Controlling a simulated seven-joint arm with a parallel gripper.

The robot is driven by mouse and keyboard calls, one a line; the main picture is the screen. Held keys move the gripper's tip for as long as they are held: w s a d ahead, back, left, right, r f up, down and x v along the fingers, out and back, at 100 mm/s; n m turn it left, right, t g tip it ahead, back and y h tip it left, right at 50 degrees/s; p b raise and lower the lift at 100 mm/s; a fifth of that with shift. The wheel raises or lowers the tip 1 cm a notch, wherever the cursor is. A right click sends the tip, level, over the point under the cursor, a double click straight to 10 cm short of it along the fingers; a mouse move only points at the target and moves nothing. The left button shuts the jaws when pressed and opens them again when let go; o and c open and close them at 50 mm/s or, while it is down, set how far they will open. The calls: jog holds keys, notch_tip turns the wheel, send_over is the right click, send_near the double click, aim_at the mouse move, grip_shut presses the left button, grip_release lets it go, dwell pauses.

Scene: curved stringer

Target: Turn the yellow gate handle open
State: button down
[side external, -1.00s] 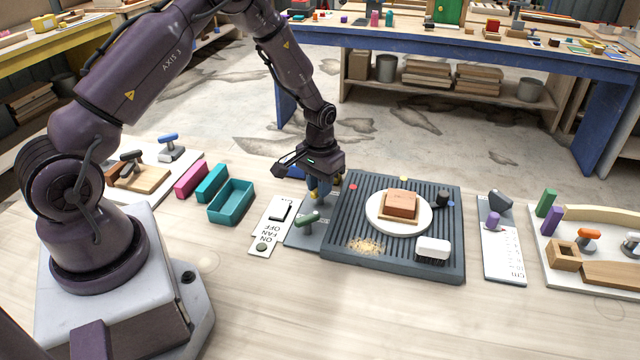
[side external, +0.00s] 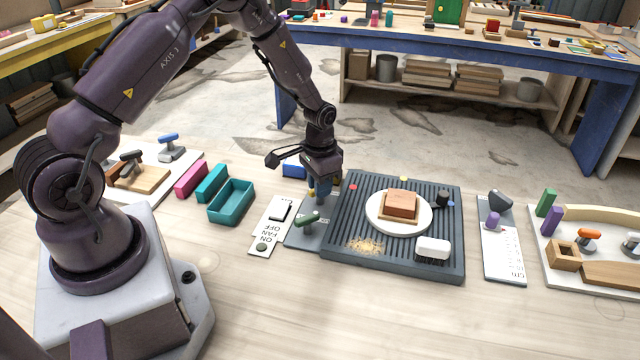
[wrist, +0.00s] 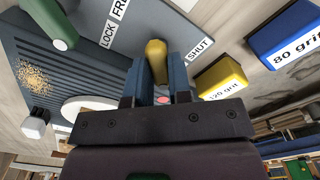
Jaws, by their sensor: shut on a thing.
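The yellow gate handle (wrist: 156,48) shows in the wrist view between the two blue fingers of my gripper (wrist: 158,68). The fingers are shut on it, one on each side. The handle stands on a grey plate (side external: 303,234) at the left edge of the ribbed board; a "SHUT" label (wrist: 199,48) lies to its right in the wrist view. In the side view my gripper (side external: 323,192) points down at the plate's far end and mostly hides the handle. A green handle (side external: 307,218) sits on the same plate, nearer the camera, beside "LOCK" lettering in the wrist view.
The ribbed board (side external: 340,245) carries a white disc with a brown block, a white brush and sawdust. A fan switch plate (side external: 270,228) lies left. A yellow "120 grit" block (wrist: 222,82) and blue "80 grit" block (wrist: 285,42) are close by.

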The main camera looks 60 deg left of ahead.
jog(key=c, duration=1)
grip_release()
jog(key=shift+c, duration=0.2)
jog(key=shift+r, duration=0.1)
notch_tip(320, 180, up, 13)
